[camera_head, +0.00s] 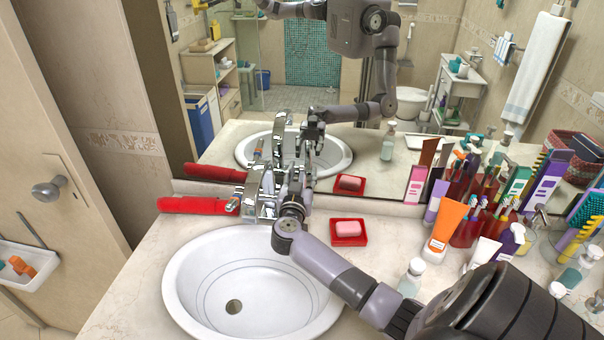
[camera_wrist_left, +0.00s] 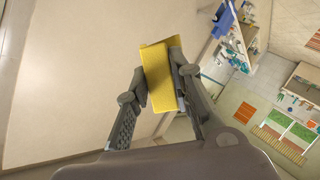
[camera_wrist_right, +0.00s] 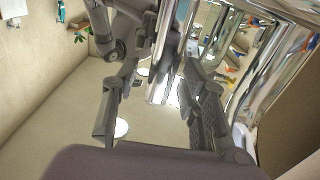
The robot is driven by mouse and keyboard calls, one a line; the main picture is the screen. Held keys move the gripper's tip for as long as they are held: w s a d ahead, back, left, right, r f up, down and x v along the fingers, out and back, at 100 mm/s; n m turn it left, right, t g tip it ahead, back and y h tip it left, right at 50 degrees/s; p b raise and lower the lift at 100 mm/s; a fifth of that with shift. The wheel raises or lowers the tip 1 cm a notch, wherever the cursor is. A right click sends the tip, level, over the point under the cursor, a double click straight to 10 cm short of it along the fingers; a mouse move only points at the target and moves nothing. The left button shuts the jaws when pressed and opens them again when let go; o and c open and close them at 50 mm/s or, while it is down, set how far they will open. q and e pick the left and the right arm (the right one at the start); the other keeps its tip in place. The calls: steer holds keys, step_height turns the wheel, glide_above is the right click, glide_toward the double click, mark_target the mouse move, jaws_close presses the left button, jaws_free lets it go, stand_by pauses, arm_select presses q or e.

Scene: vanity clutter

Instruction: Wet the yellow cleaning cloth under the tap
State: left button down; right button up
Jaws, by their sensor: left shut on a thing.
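The yellow cleaning cloth (camera_wrist_left: 162,75) is clamped between the fingers of my left gripper (camera_wrist_left: 158,88) in the left wrist view. A pale wall or door surface is behind it. The left gripper does not show directly in the head view. The chrome tap (camera_head: 262,196) stands at the back of the white basin (camera_head: 182,279), and no water shows in the basin. My right gripper (camera_head: 291,182) is at the tap's right side. In the right wrist view its fingers (camera_wrist_right: 152,90) are apart, with chrome tap parts (camera_wrist_right: 161,58) between and beyond them. Contact is unclear.
A pink soap (camera_head: 348,228) in a red dish (camera_head: 349,240) is right of the tap. A red long item (camera_head: 195,205) lies left of it. Bottles, an orange tube (camera_head: 447,222) and brushes crowd the right counter. A mirror (camera_head: 290,98) rises behind.

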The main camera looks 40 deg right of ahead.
steer(key=shift+d+f, duration=0.15)
steer(key=shift+c, duration=1.2)
jaws_close()
